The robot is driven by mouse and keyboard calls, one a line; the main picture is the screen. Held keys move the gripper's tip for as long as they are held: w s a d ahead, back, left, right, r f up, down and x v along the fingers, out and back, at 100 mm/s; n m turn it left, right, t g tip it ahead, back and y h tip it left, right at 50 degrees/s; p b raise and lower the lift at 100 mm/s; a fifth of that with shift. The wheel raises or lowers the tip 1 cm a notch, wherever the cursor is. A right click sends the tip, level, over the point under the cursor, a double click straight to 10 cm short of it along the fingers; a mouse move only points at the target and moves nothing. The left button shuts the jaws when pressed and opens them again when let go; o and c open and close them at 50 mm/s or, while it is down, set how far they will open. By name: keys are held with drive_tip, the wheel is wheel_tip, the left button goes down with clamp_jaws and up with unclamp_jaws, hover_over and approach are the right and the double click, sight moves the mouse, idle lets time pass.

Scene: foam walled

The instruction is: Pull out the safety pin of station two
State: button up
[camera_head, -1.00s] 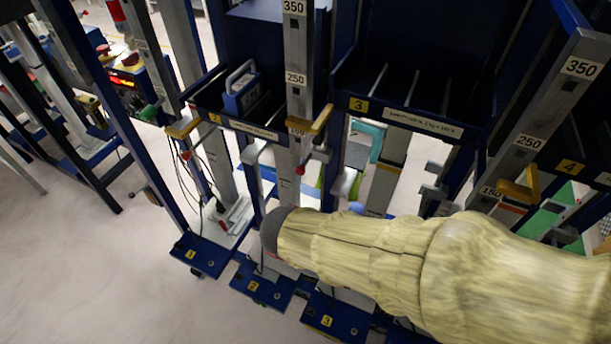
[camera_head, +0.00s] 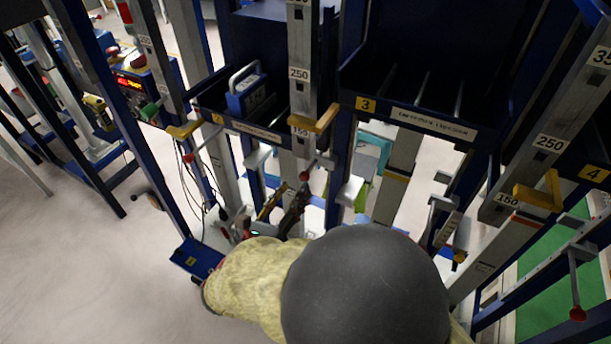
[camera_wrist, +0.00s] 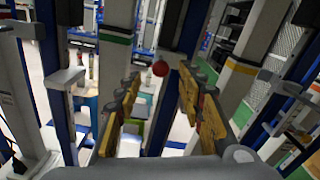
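A pin with a red ball knob (camera_head: 304,176) sits low on the grey column (camera_head: 302,95) to the right of the shelf marked 2 (camera_head: 217,118). In the wrist view the red ball (camera_wrist: 160,68) shows between and just beyond the fingertips. My gripper (camera_head: 292,192) is open, its yellow-and-dark fingers (camera_wrist: 160,76) spread on either side of the ball's line. I see no contact with the ball. The pin's shaft is not clear. Another red knob (camera_head: 187,157) is on the column to the left.
A yellow handle (camera_head: 316,121) juts from the grey column above the red ball. Blue posts and grey columns stand close on both sides. A blue weight with a handle (camera_head: 248,90) rests on shelf 2. Another red knob (camera_head: 577,313) is at the lower right. Open floor (camera_head: 90,270) lies at left.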

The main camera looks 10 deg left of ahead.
sight(302, 179)
drive_tip(key=b+x, duration=0.2)
drive_tip(key=x, duration=0.5)
drive_tip(key=shift+c, duration=0.6)
drive_tip(key=shift+s, duration=0.1)
clamp_jaws()
